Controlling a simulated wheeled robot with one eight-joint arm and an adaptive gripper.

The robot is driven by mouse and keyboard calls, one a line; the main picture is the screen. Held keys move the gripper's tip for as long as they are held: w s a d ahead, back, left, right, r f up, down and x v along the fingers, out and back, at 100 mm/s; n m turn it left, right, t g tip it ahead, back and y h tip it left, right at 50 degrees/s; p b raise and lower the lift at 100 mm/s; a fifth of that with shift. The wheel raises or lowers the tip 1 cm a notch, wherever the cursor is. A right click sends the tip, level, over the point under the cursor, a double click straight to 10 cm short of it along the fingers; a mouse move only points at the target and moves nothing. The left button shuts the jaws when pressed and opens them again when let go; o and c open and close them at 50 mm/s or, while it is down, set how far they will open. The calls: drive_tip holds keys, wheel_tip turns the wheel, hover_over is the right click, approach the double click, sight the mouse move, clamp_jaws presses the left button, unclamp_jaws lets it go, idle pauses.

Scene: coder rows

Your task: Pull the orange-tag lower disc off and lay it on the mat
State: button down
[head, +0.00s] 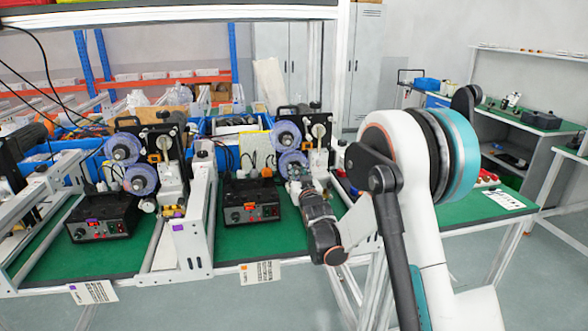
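The orange-tag coder (318,158) stands at the picture's middle, behind a black control box (262,217) with an orange tag (249,206). Its lower disc (290,160) is bluish-purple and sits just below a similar upper disc (286,135). My gripper (296,186) is directly below and in front of the lower disc. Its fingertips are small and merge with the machine parts, so I cannot tell whether they touch the disc or how far they are open. A green mat surface (235,245) covers the bench in front of the box.
A second coder at left has its own two discs (122,148) and a purple-tagged control box (105,219). A white-grey frame post (192,240) separates the stations. Blue bins (237,125) stand behind. Green surface is bare at the front between post and arm.

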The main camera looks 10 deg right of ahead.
drive_tip(key=shift+s, duration=0.1)
drive_tip(key=shift+s+b, duration=0.4)
drive_tip(key=shift+s, duration=2.25)
drive_tip(key=shift+s, duration=0.15)
